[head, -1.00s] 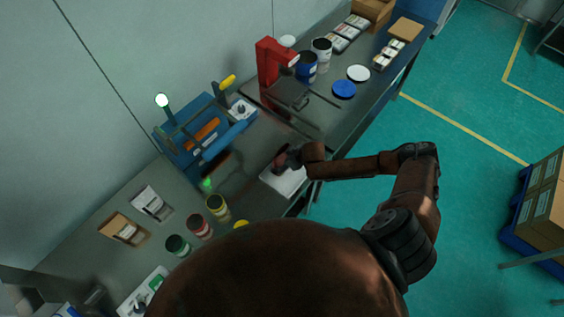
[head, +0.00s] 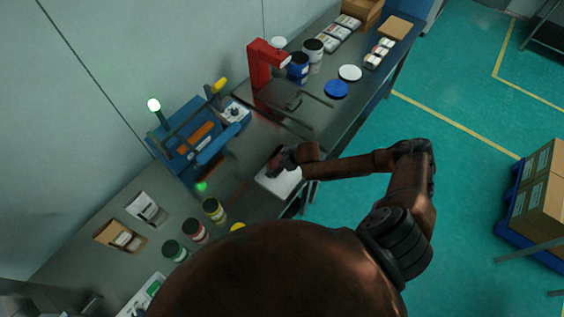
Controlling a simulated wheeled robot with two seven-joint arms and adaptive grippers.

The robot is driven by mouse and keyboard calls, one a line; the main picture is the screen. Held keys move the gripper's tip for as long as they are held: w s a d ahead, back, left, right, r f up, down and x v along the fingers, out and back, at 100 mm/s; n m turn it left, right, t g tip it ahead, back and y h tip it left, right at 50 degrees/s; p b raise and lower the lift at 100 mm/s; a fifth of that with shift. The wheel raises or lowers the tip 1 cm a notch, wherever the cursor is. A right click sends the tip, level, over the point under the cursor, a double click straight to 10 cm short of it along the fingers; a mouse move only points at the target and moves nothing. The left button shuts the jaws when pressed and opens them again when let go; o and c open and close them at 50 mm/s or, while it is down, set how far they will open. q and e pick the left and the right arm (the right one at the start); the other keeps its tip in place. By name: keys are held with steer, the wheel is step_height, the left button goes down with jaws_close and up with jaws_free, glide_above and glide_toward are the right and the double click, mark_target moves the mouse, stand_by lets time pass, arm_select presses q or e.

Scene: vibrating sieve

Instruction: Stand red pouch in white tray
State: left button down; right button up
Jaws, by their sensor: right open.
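The white tray (head: 283,184) lies flat on the grey bench, below the middle of the head view. My right gripper (head: 277,163) reaches in from the right and is over the tray's far side; its jaws are open. A small dark red shape, seemingly the red pouch (head: 271,159), shows at the fingertips. It looks upright over the tray's far edge, but the gripper partly covers it, and I cannot tell whether its base touches the tray. My left gripper is out of view.
A blue sieve machine (head: 212,148) stands left of the tray, with a red press-like stand (head: 258,65) behind. Several jars, including a dark green one (head: 174,250), stand at the front left. My own body hides the lower middle.

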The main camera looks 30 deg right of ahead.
steer(key=v, duration=1.1)
steer(key=shift+r, duration=0.2)
steer(key=shift+s+d, duration=0.1)
steer(key=shift+d, duration=0.05)
steer(key=shift+c, duration=0.2)
stand_by(1.5)
